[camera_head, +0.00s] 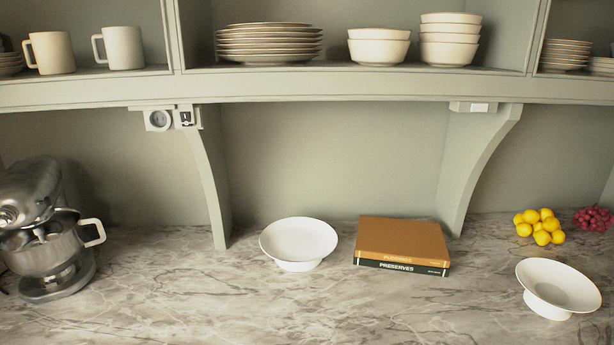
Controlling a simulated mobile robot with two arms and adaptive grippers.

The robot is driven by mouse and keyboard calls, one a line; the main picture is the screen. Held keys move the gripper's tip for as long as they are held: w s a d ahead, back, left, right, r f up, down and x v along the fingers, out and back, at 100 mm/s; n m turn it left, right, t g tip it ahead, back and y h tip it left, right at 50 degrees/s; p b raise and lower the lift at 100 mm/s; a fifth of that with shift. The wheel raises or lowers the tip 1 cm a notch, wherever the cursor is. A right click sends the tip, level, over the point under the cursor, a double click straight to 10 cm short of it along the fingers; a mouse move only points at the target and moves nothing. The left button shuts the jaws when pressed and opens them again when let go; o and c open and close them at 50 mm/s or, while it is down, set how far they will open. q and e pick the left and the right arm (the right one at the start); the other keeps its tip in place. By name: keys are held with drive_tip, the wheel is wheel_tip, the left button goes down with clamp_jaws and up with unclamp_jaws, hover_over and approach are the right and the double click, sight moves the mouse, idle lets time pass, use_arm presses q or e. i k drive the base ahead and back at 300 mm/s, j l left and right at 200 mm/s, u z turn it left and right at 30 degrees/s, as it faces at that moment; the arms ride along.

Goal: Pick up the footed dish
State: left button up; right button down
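Two white footed dishes stand upright on the marble counter (200,300). One footed dish (298,240) is near the middle, left of the stacked books; its wide bowl looks empty. The other footed dish (558,288) is at the right front, below the lemons, and also looks empty. Neither of my grippers shows in the head view.
Two stacked books (402,244) lie beside the middle dish. A stand mixer (48,235) is at the far left. Lemons (540,226) and red grapes (592,218) are at the back right. A shelf (330,88) with crockery overhangs the counter on brackets. The left-middle counter is clear.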

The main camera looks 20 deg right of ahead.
sight(555, 290)
drive_tip(key=z, duration=2.1)
drive_tip(key=i+l+z, duration=0.7)
drive_tip(key=k+l, duration=0.1)
